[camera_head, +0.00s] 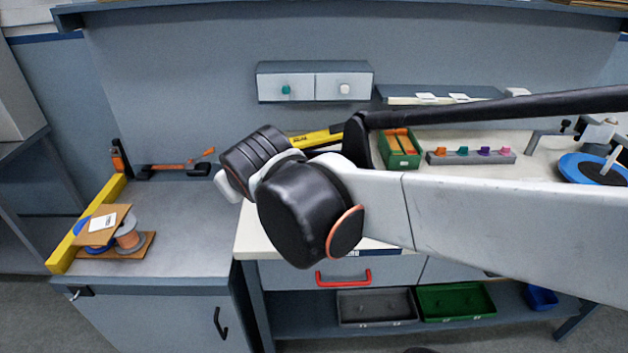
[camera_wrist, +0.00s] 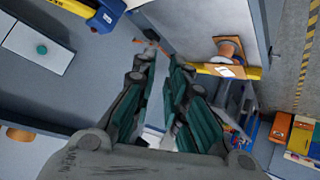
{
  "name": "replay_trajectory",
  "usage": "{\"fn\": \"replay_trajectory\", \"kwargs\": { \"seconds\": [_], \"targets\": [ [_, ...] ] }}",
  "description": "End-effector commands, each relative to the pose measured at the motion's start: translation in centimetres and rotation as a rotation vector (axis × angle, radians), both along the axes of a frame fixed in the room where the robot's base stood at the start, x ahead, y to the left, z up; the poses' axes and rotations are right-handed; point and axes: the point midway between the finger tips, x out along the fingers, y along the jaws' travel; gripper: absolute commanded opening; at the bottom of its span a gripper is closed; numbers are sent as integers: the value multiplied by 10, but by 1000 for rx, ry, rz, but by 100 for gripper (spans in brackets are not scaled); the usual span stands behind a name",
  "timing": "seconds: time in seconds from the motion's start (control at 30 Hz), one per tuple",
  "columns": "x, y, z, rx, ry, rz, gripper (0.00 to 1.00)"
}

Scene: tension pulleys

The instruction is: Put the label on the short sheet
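Two white labels, a left one (camera_head: 425,96) and a right one (camera_head: 459,97), lie on the shelf at the back right. On the left bench, a brown sheet (camera_head: 120,212) lies tilted over spools with a white label (camera_head: 103,222) on it; that label also shows in the wrist view (camera_wrist: 226,72). A second brown sheet (camera_head: 133,251) lies under the spools. I cannot tell which sheet is the short one. My gripper (camera_wrist: 161,60) shows in the wrist view with its fingers apart and no object clearly between the tips. My arm hides it in the head view.
A yellow beam (camera_head: 88,224) edges the left bench. A clamp (camera_head: 180,166) lies behind it. On the right bench are a green bin (camera_head: 399,148), a peg rack (camera_head: 470,157) and a blue disc (camera_head: 590,168). Drawers (camera_head: 315,83) hang on the back wall.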

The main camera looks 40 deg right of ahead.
Motion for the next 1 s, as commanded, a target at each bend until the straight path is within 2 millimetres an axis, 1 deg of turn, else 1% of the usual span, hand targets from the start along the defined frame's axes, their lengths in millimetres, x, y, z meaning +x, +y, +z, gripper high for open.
{"fn": "replay_trajectory", "kwargs": {
  "seconds": [0.03, 0.1, 0.2, 0.33, 0.4, 0.5, 1.0],
  "targets": [
    [-24, 3, -8, 41, 35, -12, 13],
    [-52, 9, -19, 97, 85, -25, 13],
    [-85, 18, -32, 167, 146, -38, 13],
    [-115, 28, -45, 228, 200, -46, 13],
    [-123, 31, -48, 248, 217, -48, 13],
    [-128, 33, -51, 259, 228, -49, 13],
    [-128, 33, -51, 259, 227, -48, 13]
  ]
}}
